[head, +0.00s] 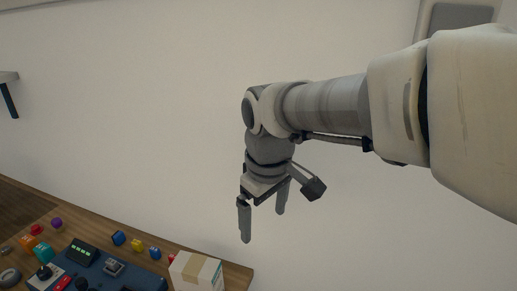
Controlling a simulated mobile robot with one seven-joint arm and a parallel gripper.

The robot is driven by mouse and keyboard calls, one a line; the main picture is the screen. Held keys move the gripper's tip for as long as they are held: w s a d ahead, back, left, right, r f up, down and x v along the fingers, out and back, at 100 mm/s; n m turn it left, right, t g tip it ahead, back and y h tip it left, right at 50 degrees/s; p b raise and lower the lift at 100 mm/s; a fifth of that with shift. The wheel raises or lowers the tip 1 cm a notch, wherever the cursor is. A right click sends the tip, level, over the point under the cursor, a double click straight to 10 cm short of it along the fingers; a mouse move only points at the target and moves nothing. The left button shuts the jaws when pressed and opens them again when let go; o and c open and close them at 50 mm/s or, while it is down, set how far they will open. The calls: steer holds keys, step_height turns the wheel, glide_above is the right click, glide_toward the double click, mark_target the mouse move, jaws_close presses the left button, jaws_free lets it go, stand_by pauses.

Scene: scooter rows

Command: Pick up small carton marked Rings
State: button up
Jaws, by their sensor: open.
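A small white and tan carton (196,271) stands near the right end of the wooden table, at the bottom of the head view. Its lower part is cut off by the frame edge, and I cannot read any marking on it. My gripper (262,224) is open and empty, with its fingers pointing down. In the picture it is above and to the right of the carton, clearly apart from it.
A dark blue panel with controls (146,281) lies left of the carton. Several small coloured blocks, including a blue one (118,238) and a teal one (43,252), lie around it. A plain pale wall (150,120) is behind. The table's right end (238,275) is near the carton.

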steer(key=w+a+f+n+g, duration=0.1)
steer(key=w+a+f+n, duration=0.15)
steer(key=a, duration=0.45)
steer(key=n+g+p, duration=0.1)
steer(key=n, duration=0.3)
glide_toward(198, 264)
step_height(198, 264, down, 9)
steer(key=shift+w+a+f, duration=0.1)
steer(key=shift+a+f, duration=0.05)
steer(key=shift+f, duration=0.05)
steer(key=shift+a+f, duration=0.2)
steer(key=shift+f, duration=1.1)
steer(key=shift+a+f, duration=0.2)
steer(key=shift+f, duration=1.1)
steer(key=shift+m, duration=0.25)
steer(key=c, duration=1.5)
steer(key=shift+r, duration=0.15)
